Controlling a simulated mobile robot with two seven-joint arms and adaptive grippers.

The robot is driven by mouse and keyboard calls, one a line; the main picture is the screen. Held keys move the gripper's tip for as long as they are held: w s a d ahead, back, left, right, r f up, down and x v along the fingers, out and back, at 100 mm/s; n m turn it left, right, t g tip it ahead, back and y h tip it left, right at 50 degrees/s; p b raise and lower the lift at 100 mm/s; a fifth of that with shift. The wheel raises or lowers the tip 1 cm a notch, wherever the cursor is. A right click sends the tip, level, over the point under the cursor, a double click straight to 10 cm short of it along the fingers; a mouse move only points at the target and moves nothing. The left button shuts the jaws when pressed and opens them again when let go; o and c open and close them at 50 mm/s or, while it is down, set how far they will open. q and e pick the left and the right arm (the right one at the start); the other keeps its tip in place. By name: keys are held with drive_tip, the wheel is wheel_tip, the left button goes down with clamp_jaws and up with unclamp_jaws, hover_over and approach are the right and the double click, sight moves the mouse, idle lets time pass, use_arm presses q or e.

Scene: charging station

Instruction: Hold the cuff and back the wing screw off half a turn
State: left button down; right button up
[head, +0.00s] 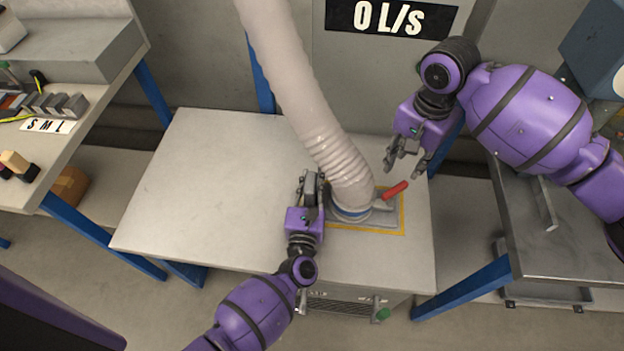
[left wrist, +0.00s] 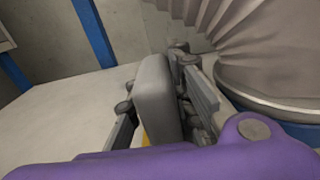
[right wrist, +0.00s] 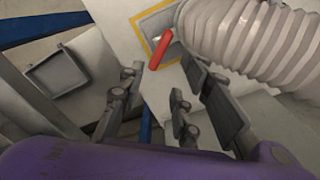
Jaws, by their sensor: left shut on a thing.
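The hose cuff (head: 350,207), with a blue band, sits at the lower end of the ribbed hose on a grey base plate on the table. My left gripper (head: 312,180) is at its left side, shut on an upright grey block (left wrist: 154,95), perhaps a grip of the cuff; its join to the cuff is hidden. A red handle (head: 395,190) sticks up at the right of the base, and also shows in the right wrist view (right wrist: 161,49). I cannot make out a separate wing screw. My right gripper (head: 405,168) is open and empty, above and right of the red handle, apart from it.
The pale hose (head: 300,90) rises from the cuff to the upper left. A yellow outline (head: 403,225) surrounds the base. The table's left half (head: 200,190) is bare. A display (head: 390,18) reads 0 L/s. A metal bench (head: 570,250) stands at right.

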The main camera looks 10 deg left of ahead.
sight(396, 188)
drive_tip(key=shift+o, duration=0.2)
drive_tip(key=shift+a+r+m, duration=0.2)
drive_tip(key=shift+r+m, duration=0.5)
drive_tip(key=shift+r, duration=0.05)
drive_tip(key=shift+m, duration=0.6)
drive_tip(key=f, duration=1.1)
drive_tip(key=shift+d, duration=0.2)
clamp_jaws()
